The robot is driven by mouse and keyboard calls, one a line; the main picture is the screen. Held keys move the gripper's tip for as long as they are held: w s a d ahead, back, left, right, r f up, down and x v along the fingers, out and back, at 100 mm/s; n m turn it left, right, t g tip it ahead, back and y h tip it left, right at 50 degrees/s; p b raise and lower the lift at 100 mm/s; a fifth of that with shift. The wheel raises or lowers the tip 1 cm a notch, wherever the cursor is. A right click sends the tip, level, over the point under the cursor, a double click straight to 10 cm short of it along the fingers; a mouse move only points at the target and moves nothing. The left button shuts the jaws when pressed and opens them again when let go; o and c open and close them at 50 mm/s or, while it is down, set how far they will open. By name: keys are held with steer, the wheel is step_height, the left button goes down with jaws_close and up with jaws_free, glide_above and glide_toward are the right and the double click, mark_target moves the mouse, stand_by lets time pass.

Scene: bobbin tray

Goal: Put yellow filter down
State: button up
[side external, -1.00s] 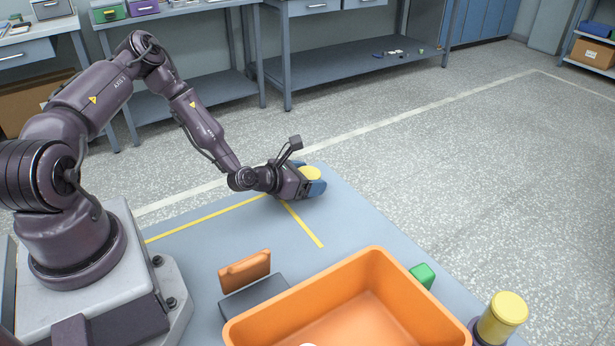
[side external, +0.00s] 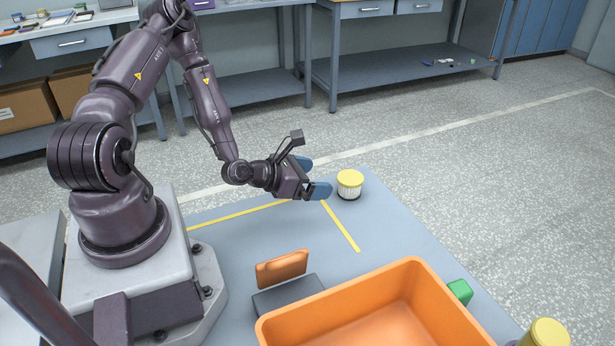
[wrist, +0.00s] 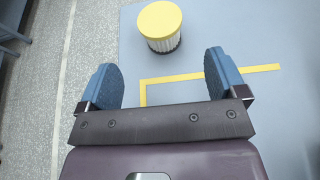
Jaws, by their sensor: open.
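The yellow filter (side external: 349,185) has a yellow cap, a white pleated body and a dark base. It stands upright on the blue-grey table (side external: 395,215), near its far corner. In the wrist view the filter (wrist: 160,27) is just beyond the fingertips, apart from both. My gripper (side external: 312,176) is open and empty, to the left of the filter in the side view. Its two blue fingers (wrist: 166,72) are spread wide in the wrist view. Yellow tape (side external: 342,226) marks a corner on the table, and the filter stands outside the taped lines.
An orange bin (side external: 375,310) stands at the table's front. An orange piece in a dark holder (side external: 288,296), a green block (side external: 460,291) and another yellow-topped cylinder (side external: 545,334) are around it. The table between filter and bin is clear.

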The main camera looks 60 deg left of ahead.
steer(key=shift+s+r, duration=0.3)
steer(key=shift+s, duration=0.25)
steer(key=m, duration=0.2)
steer(key=r+m+g, duration=0.1)
steer(key=m, duration=0.1)
steer(key=shift+w+d+m+g+h, duration=0.1)
steer(key=shift+w+m+g+h, duration=0.1)
steer(key=shift+m+g+h, duration=0.15)
step_height(320, 180, up, 15)
steer(key=s+d+m+g+y, duration=0.1)
steer(key=m+g, duration=0.1)
steer(key=m, duration=0.7)
steer(key=d+m+g+y, duration=0.1)
steer(key=m+g+y, duration=0.15)
steer(key=m, duration=0.65)
steer(key=s+d+r+m+g+h, duration=0.1)
steer(key=s+d+r+m+h, duration=0.1)
steer(key=s+d+r+m, duration=0.7)
steer(key=s+r+m, duration=0.4)
steer(key=s, duration=0.1)
steer(key=shift+d+g+h, duration=0.15)
steer(key=shift+g+h, duration=0.25)
